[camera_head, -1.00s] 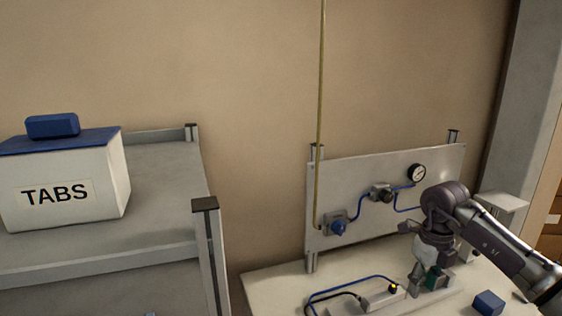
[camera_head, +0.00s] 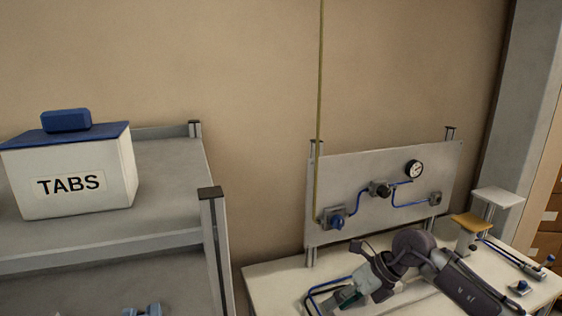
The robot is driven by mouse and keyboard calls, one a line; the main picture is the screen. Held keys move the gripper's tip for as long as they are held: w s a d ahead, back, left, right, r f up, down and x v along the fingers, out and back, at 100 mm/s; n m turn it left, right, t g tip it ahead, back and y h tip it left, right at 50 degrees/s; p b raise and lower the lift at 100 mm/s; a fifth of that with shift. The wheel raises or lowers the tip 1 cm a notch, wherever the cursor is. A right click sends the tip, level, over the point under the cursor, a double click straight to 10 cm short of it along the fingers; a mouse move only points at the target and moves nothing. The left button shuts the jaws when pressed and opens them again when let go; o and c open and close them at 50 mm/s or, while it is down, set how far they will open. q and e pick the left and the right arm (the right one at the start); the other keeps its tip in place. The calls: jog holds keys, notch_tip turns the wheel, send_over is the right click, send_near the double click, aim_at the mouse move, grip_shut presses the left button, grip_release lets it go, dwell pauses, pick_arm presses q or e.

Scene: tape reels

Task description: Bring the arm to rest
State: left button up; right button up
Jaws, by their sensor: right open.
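My right arm comes in from the lower right over the white workbench (camera_head: 275,280). My right gripper (camera_head: 345,297) is low over the bench in front of the upright panel, tilted toward the lower left. The fingertips are partly hidden near the bottom edge. My left gripper is not in view.
A grey panel (camera_head: 375,216) with blue hoses, a knob and a gauge (camera_head: 413,169) stands behind my arm. A small stand with a yellow-brown top (camera_head: 473,223) is to the right. A white TABS box (camera_head: 75,182) sits on the left shelf (camera_head: 165,190).

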jog(key=s+a+r+m+t+y, duration=0.1)
jog(key=s+a+r+y, duration=0.2)
jog(key=a+y, duration=0.55)
jog(key=a+r+m+t+y, duration=0.2)
jog(key=a+r+m+t, duration=0.3)
jog(key=r+m+t, duration=0.15)
jog(key=d+f+m+t+h, duration=0.3)
jog(key=d+m+t+h, duration=0.35)
jog(key=m, duration=0.55)
jog(key=d+f+m+t+h, duration=0.2)
jog(key=d+m+t+h, duration=0.1)
jog(key=d+m+h, duration=0.75)
jog(key=s+d+f+m+g+h, duration=0.25)
jog(key=s+f+m+g, duration=0.35)
jog(key=f, duration=0.4)
jog(key=s+d+f+m+g+y, duration=0.15)
jog(key=s+f+g, duration=0.4)
jog(key=s, duration=0.65)
jog(key=s+f+m+g, duration=0.2)
jog(key=s+f+g, duration=0.3)
jog(key=s, duration=0.6)
notch_tip(320, 180, down, 25)
jog(key=s+d+f, duration=0.3)
jog(key=s+f, duration=1.4)
jog(key=f, duration=0.1)
jog(key=shift+s+f+g+b, duration=0.2)
jog(key=shift+s+g+b, duration=0.15)
jog(key=shift+g+b, duration=0.1)
